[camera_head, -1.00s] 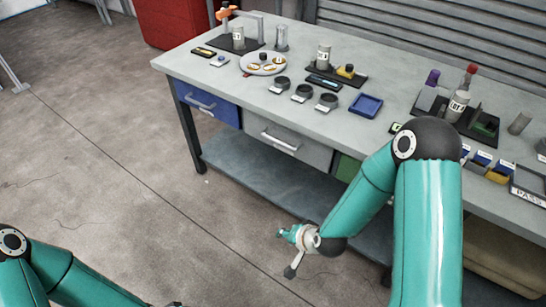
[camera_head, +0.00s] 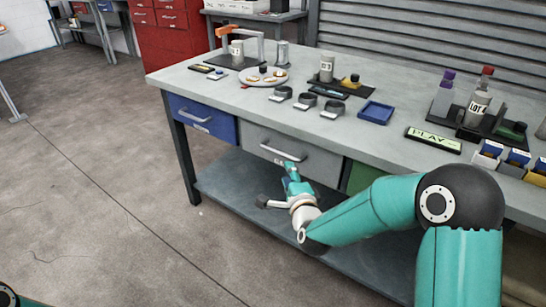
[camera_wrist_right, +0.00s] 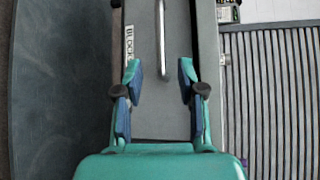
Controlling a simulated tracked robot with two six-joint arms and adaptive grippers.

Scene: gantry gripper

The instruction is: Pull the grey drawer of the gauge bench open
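The grey drawer (camera_head: 266,150) is in the middle of the bench front, between a blue drawer and a green one, and looks closed. Its bar handle (camera_head: 288,148) runs across its face; in the right wrist view the handle (camera_wrist_right: 162,40) stands beyond the fingertips. My right gripper (camera_head: 290,168) is in front of the drawer, just below the handle. The right wrist view shows its two fingers (camera_wrist_right: 160,75) apart, with nothing between them, aimed at the drawer face. Of my left arm only a bit shows at the bottom left corner; its gripper is out of view.
The blue drawer (camera_head: 203,118) is to the left, the green drawer (camera_head: 364,178) to the right behind my arm. A lower shelf (camera_head: 232,190) runs below. The benchtop (camera_head: 240,98) holds a plate, black rings, a blue tray (camera_head: 376,112) and bottles. Floor in front is clear.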

